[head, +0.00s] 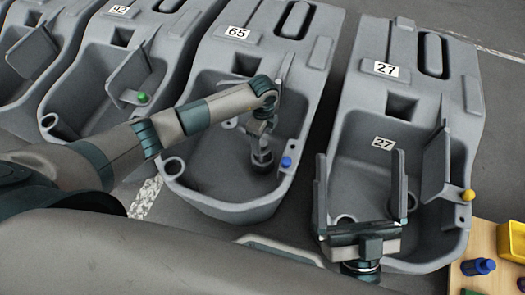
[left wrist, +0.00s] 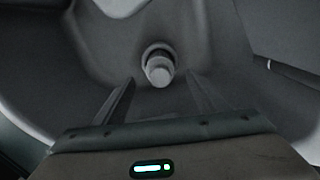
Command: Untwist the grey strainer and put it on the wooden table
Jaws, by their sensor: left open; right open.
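The grey strainer (left wrist: 158,68) is a short round piece low inside the grey tank labelled 65 (head: 225,208). In the left wrist view it lies ahead of my left gripper (left wrist: 159,88), between the lines of its two open fingers, with no visible contact. In the head view my left arm reaches into that tank, and the gripper is small and partly hidden by its wrist. My right gripper (head: 360,190) is open and empty, fingers up, in front of the tank labelled 27 (head: 437,88). Part of the wooden table (head: 485,236) shows at the lower right.
More tanks stand to the left. The tank walls surround my left gripper.

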